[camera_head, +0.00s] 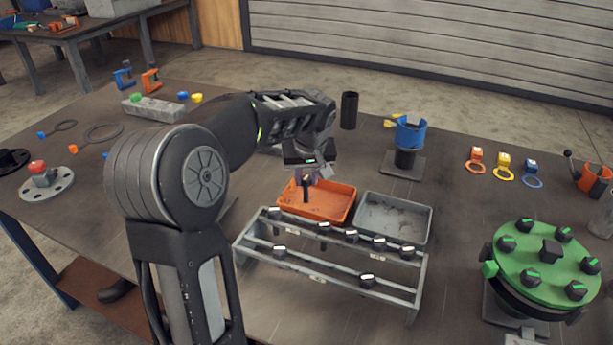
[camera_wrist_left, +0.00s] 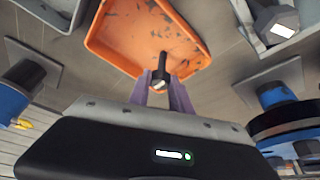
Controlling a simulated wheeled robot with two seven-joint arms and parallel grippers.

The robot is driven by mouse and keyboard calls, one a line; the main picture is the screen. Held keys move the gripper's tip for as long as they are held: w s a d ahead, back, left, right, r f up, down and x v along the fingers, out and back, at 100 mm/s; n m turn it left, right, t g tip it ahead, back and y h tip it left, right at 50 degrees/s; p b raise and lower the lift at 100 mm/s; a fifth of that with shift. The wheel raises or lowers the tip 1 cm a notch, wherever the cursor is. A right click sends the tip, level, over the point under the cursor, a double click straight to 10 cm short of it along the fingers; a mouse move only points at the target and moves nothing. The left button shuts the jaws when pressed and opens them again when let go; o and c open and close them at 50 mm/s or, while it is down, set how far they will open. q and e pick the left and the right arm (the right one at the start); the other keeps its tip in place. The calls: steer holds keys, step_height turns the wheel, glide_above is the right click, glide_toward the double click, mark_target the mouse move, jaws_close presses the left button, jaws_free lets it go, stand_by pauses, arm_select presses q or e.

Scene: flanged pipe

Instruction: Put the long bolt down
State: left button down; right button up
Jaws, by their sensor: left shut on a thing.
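My left gripper (camera_head: 308,178) is above the orange tray (camera_head: 335,209), fingers pointing down. It is shut on a dark long bolt (camera_head: 306,188), which hangs upright over the left part of the tray. In the left wrist view the bolt (camera_wrist_left: 161,70) sits between the purple fingertips (camera_wrist_left: 163,88), with the orange tray (camera_wrist_left: 120,30) behind it. Whether the bolt's lower end touches the tray floor I cannot tell. My right gripper is not in view.
A grey tray (camera_head: 421,204) stands right of the orange one. A metal rack (camera_head: 340,280) with several bolts stands in front. A green flange (camera_head: 545,265) with bolts is at the right. A blue-topped fixture (camera_head: 410,133) and a black cylinder (camera_head: 349,110) stand behind.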

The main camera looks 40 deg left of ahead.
arm_select(q)
steer(key=c, duration=1.2)
jaws_free()
steer(key=shift+f, duration=0.1)
steer(key=shift+o, duration=0.2)
steer(key=shift+r, duration=0.25)
steer(key=v, duration=1.2)
steer(key=shift+f, duration=0.1)
